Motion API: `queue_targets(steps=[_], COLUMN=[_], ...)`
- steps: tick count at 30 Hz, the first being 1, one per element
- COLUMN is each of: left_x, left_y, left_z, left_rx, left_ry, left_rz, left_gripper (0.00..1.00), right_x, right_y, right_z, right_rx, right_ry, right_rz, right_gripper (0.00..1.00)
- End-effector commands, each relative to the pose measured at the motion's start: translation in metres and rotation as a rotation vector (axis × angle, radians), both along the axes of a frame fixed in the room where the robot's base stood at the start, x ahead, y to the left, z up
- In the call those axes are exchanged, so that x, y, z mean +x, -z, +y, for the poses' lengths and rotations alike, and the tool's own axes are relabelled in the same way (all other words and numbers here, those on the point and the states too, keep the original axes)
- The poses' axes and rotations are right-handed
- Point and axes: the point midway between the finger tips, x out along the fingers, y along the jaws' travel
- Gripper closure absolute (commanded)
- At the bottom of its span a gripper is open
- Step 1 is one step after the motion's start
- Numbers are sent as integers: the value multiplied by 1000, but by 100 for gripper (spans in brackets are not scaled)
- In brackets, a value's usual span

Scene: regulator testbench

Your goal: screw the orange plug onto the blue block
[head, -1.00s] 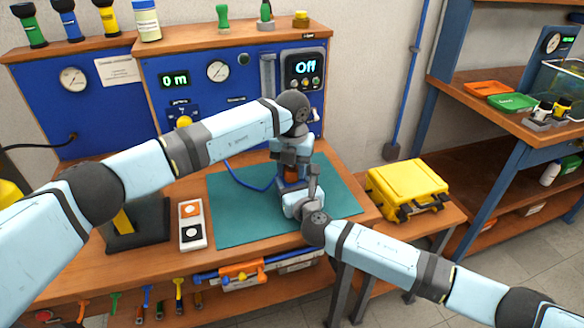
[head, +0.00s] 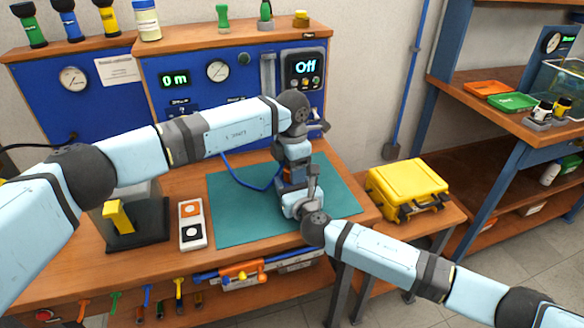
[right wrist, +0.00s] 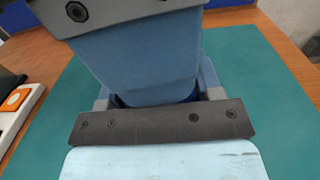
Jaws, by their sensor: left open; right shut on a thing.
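The blue block (head: 287,188) stands over the green mat, mostly hidden by my two grippers. My right gripper (head: 297,195) comes in from the front and is shut on the block. In the right wrist view its grey fingertips (right wrist: 156,99) sit at either side, with part of the blue block (right wrist: 209,76) showing behind. My left gripper (head: 295,168) is open and points down from above, right over the block. A small patch of the orange plug (head: 297,176) shows between the grippers. Whether it touches the block's top or is threaded in cannot be told.
A white tray (head: 192,238) with an orange and a black square and a dark stand with a yellow part (head: 118,217) lie left. A yellow case (head: 408,185) stands right.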

Motion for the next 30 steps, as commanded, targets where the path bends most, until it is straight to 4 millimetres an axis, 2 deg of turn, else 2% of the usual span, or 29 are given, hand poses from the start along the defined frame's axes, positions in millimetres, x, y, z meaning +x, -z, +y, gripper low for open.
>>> queue_targets(steps=[5, 8, 15, 21, 25, 30], left_x=[-3, -3, -1, -1, -1, -1], left_y=[-8, -25, -76, -108, -118, -121], left_z=[-4, -4, -2, -1, -1, 0], left_rx=[-4, -4, -1, 0, -1, 0], left_ry=[7, 8, 4, 2, 1, 0], left_rz=[5, 4, 0, -1, 0, 0], left_gripper=[29, 29, 29, 29, 29, 29], right_x=[2, 3, 2, 1, 1, 1], right_y=[0, 1, 1, 1, 1, 0], right_z=[-2, -3, -2, -2, -1, -1], right_rx=[-1, -3, -3, -1, -1, 0], right_ry=[6, 7, 5, 4, 3, 2], right_rz=[0, 1, 1, 1, 1, 1], right_gripper=[100, 100, 100, 100, 100, 100])
